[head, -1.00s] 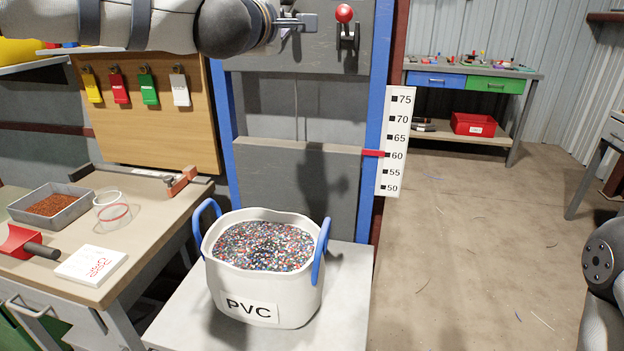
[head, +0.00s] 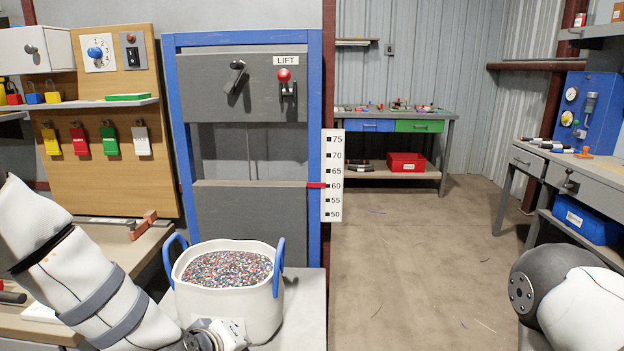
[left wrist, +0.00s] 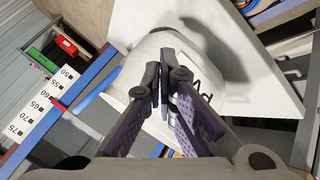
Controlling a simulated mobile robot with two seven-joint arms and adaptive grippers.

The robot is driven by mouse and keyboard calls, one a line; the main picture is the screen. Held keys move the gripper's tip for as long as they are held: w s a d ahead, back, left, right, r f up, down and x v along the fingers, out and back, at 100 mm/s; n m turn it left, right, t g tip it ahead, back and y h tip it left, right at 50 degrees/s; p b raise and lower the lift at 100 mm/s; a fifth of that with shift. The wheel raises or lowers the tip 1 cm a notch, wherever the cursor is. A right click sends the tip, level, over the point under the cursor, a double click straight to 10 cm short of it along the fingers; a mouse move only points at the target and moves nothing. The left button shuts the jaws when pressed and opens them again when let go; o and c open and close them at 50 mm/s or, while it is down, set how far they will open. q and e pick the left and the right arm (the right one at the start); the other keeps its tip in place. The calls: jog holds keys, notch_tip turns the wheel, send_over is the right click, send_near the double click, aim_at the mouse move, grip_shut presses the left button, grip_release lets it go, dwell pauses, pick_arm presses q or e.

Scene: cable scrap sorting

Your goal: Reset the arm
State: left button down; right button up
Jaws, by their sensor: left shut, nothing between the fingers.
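My left gripper (left wrist: 158,84) is shut and empty in the left wrist view. In the head view my left arm slopes down from the left edge, and its fingers are not shown there. A white tub (head: 183,305) with blue handles, full of mixed coloured granules (head: 228,268), stands on a pale platform (head: 305,310). My left wrist covers part of the tub's front. In the left wrist view the tub (left wrist: 143,52) shows behind the fingers; I cannot tell the gap. My right gripper is out of view; only part of my right arm shows at the lower right.
The blue-framed lift (head: 314,120) has a red-knobbed lever (head: 286,80) and a height scale (head: 332,178), its red pointer near 60. A workbench (head: 150,250) stands at left. A far bench (head: 445,135) and right bench (head: 550,165) flank clear floor (head: 420,260).

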pick_arm(q)
jog(key=s+a+f+m+g, duration=0.3)
jog(key=s+f+g, duration=0.1)
jog(key=s+f, duration=0.85)
jog(key=s+a+f+m+g+y, duration=0.1)
jog(key=s+a+m+g, duration=0.1)
jog(key=s, duration=1.1)
jog(key=s+a+f+m+g+y, duration=0.1)
jog(key=s+a+g, duration=0.3)
jog(key=s, duration=0.9)
jog(key=shift+m, duration=0.6)
jog(key=shift+a+f, duration=0.1)
jog(key=shift+w, duration=0.1)
